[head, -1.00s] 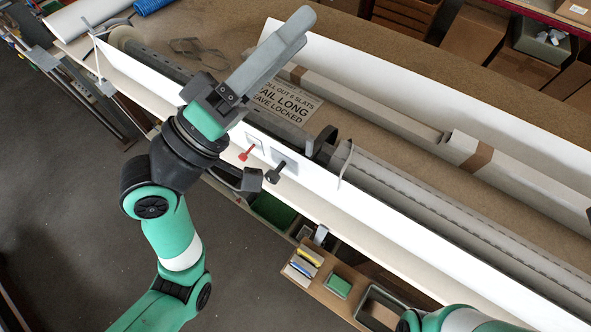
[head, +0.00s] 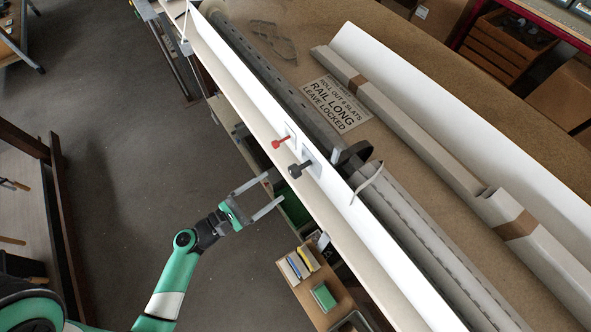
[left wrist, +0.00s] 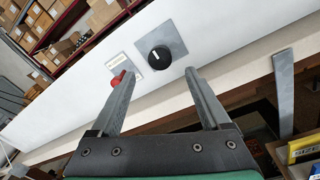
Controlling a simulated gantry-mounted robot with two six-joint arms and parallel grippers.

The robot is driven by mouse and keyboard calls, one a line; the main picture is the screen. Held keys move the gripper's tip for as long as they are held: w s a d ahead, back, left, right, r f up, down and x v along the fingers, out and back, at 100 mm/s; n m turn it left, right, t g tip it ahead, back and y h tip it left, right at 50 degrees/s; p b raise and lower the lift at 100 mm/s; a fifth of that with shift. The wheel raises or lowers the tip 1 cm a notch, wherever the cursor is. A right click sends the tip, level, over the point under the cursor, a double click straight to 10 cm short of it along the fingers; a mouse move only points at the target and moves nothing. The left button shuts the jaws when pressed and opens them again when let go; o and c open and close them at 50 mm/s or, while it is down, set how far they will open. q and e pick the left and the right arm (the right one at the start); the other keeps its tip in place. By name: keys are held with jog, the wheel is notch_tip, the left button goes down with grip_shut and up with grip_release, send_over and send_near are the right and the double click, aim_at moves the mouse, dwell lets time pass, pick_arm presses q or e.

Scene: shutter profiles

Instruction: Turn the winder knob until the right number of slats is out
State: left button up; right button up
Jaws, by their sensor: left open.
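The black winder knob (head: 300,170) sits on a grey plate on the white front panel (head: 245,95). A small red lever (head: 281,142) is beside it, up and left. My left gripper (head: 278,188) is open and empty, in front of the panel, with its fingertips apart from the knob. In the left wrist view the knob (left wrist: 160,57) shows a white mark and lies just beyond the gap between the fingertips (left wrist: 160,75). The red lever (left wrist: 117,78) is partly behind the left finger. Grey slatted profile (head: 405,235) lies behind the panel. My right gripper is out of view.
Long wrapped profiles (head: 420,120) lie behind. Open floor (head: 120,150) lies to the left.

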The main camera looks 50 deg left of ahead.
aim_at(291, 174)
pick_arm(q)
jog(key=w, duration=0.9)
jog(key=shift+w+d, duration=0.25)
jog(key=shift+d, duration=0.15)
grip_shut()
